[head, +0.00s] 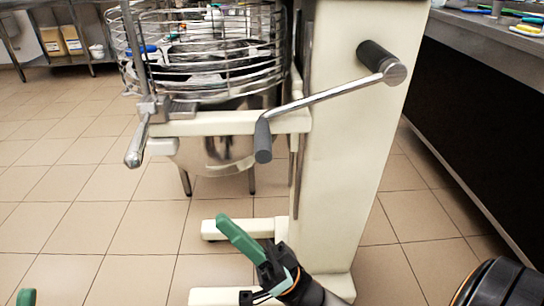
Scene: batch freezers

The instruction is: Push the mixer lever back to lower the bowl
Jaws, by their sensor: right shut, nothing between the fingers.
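The mixer has a cream column (346,130) standing upright in the middle of the head view. Its lever (325,95) is a bent metal bar on the column, with a dark grey cylinder at the upper right end and a grey grip hanging at the lower left end. The steel bowl (222,153) sits in the cream bowl support, under a wire guard. My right gripper (228,226), with green fingers, is shut and empty. It appears below the lever grip, in front of the mixer's foot, apart from the lever. Only a green fingertip of my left gripper (26,297) shows at the bottom left.
A dark-fronted counter (490,120) runs along the right side with small coloured items on top. A metal shelf (75,57) with bins stands at the far left. The mixer's cream feet (235,228) spread low over the floor. The tiled floor at left is clear.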

